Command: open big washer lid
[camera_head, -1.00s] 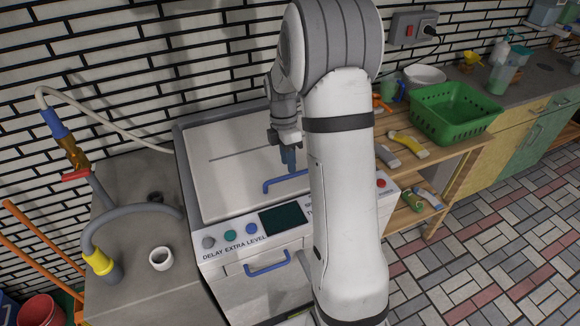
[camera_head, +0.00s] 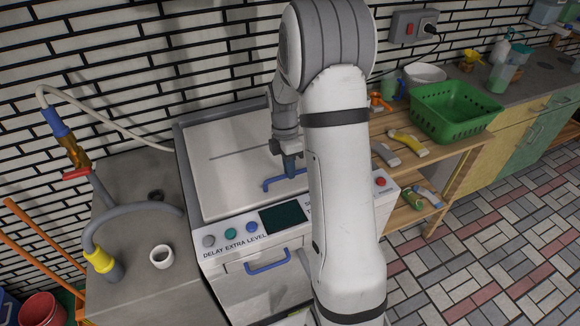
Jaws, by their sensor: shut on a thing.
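The big washer (camera_head: 215,262) stands in the middle against the tiled wall. Its pale lid (camera_head: 222,180) lies down within the grey top frame. A blue handle (camera_head: 270,184) sits on the lid near its front edge. My gripper (camera_head: 290,172) points down at the right part of this handle and is shut on it. The fingertips are small here, and my white arm hides the right side of the lid and part of the panel.
The front panel has several knobs and a dark screen (camera_head: 283,218). A lower blue handle (camera_head: 267,262) is on the washer's front. At right, a wooden shelf holds brushes and a green basket (camera_head: 450,112).

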